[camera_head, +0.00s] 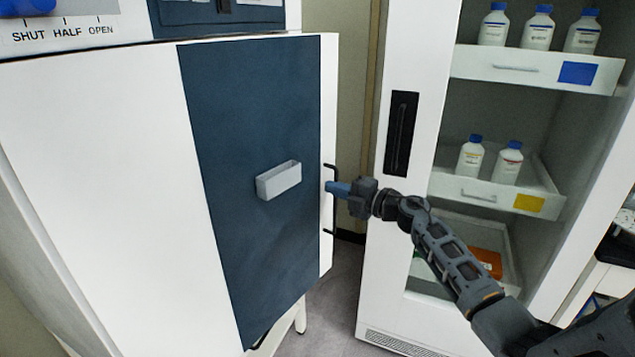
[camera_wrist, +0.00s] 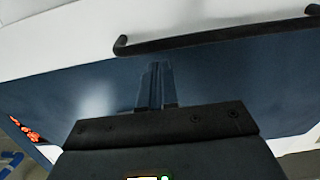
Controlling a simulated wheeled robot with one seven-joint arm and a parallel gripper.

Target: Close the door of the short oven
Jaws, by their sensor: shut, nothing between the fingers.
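The short oven's door (camera_head: 255,130) is a white and dark blue panel with a small grey box (camera_head: 279,180) on its face. A black bar handle (camera_head: 331,200) runs along its right edge. I cannot tell whether the door stands ajar. My gripper (camera_head: 334,187) is shut and empty, at the door's right edge beside the handle. In the wrist view my gripper's closed fingers (camera_wrist: 156,84) point at a dark blue surface (camera_wrist: 95,95), with the black handle (camera_wrist: 215,36) just beyond the tips. Whether the fingertips touch the door is unclear.
A tall white cabinet (camera_head: 416,130) stands to the right, with shelves of bottles (camera_head: 540,28) and pull-out trays (camera_head: 490,190). A control panel marked SHUT, HALF, OPEN (camera_head: 60,32) sits above the door. A narrow strip of floor (camera_head: 335,290) shows between oven and cabinet.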

